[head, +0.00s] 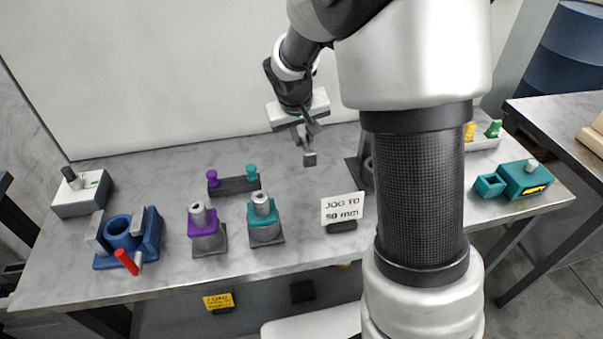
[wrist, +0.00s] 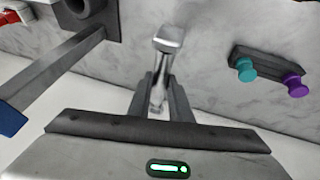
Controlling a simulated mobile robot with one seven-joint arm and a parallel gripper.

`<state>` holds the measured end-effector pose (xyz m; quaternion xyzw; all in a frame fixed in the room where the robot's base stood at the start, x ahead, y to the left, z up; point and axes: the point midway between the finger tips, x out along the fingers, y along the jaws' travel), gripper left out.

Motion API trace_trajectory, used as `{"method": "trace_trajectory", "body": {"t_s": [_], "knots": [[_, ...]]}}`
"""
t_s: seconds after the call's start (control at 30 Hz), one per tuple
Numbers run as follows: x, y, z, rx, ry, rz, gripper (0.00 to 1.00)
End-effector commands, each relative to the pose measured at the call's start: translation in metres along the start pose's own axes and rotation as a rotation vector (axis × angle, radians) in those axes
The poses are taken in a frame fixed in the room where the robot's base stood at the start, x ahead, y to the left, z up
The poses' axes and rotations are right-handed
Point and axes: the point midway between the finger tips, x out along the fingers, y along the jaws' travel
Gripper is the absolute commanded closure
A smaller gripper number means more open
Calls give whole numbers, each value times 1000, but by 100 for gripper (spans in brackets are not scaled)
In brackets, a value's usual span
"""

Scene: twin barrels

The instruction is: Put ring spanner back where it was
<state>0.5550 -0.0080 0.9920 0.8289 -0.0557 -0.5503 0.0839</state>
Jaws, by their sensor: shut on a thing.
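My gripper (head: 305,138) is above the back middle of the bench, pointing down. It is shut on a grey metal tool (head: 309,159), whose blocky end hangs below the fingers. In the wrist view the tool (wrist: 168,42) stands out between the fingers (wrist: 163,95), with a pale squared end. It appears clear of the bench. No ring shows on it, so I cannot tell for sure that it is the ring spanner.
A rack (head: 234,187) holds purple and teal knobs; purple (head: 203,228) and teal (head: 264,222) fixtures stand in front. A sign (head: 342,207) stands right of them, a blue fixture (head: 120,245) left. A dark fixture with a long bar (wrist: 55,68) lies left in the wrist view.

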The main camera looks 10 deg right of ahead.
Motion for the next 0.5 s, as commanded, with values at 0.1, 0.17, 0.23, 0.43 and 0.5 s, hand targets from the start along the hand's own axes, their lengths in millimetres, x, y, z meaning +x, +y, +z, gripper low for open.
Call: {"method": "trace_trajectory", "body": {"t_s": [0.1,0.17,0.23,0.43,0.5], "knots": [[23,-6,10,-4,-4,-1,100],[32,-8,13,-4,-3,-1,100],[41,-10,17,-4,-2,-1,100],[55,-12,23,-1,-2,0,100],[63,-15,27,-4,-1,-1,100]]}}
